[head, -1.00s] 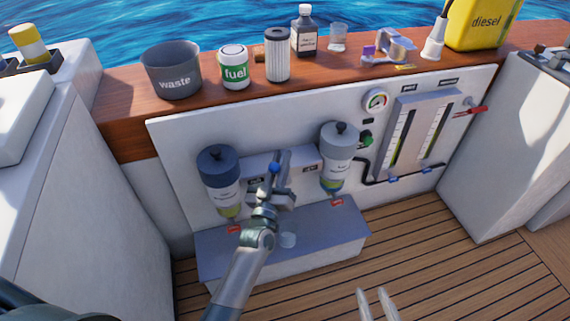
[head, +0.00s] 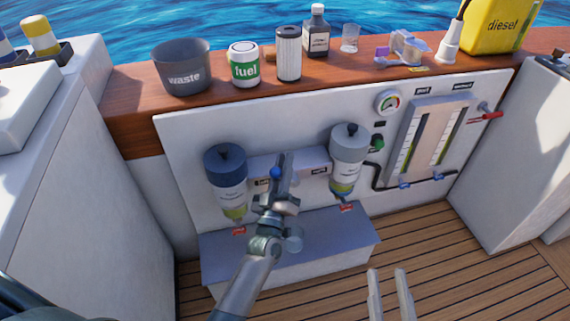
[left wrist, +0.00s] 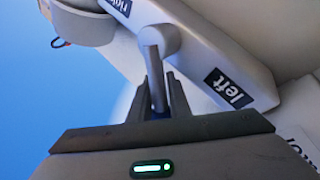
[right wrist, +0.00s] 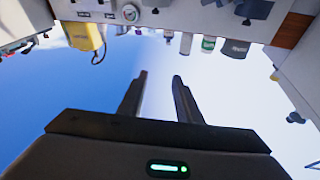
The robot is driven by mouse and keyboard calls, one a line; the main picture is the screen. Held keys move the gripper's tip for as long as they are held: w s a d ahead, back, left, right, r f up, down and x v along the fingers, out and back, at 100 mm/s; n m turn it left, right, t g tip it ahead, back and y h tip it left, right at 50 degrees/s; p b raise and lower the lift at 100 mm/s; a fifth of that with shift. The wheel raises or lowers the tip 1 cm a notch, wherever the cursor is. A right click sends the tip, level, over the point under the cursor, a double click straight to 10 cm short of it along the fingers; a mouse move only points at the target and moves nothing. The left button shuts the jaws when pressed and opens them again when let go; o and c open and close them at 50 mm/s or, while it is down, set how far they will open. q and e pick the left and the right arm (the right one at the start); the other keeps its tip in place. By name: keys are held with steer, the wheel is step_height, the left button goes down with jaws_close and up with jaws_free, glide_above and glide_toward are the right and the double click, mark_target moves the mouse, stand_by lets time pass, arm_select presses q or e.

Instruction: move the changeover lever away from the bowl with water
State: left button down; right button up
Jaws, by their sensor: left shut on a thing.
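The changeover lever (left wrist: 157,85) sits on the white manifold (head: 262,162) between two filter bowls. My left gripper (head: 282,178) is shut on the lever's handle; the left wrist view shows the handle between the fingers, near the "left" label (left wrist: 228,88). A blue knob (head: 276,173) shows at the fingers. The left filter (head: 226,172) has a dark blue top, the right filter (head: 349,158) a grey top. Both bowls hold yellowish liquid low down; I cannot tell clearly which has water. My right gripper (head: 390,295) is open and empty above the deck, away from the panel.
A grey step (head: 340,238) with a clear cup (head: 293,240) lies below the filters. The deck at right is clear.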

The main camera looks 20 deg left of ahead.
arm_select(q)
steer(key=shift+a+r, duration=0.3)
steer(key=shift+r, duration=0.1)
steer(key=c, duration=2.1)
jaws_free()
steer(key=o, duration=0.4)
steer(key=shift+a, duration=0.1)
steer(key=shift+c, duration=0.2)
steer(key=shift+s+f, duration=0.15)
arm_select(e)
steer(key=shift+s+a+r, duration=0.1)
steer(key=shift+a, duration=0.05)
arm_select(q)
steer(key=shift+f, duration=0.1)
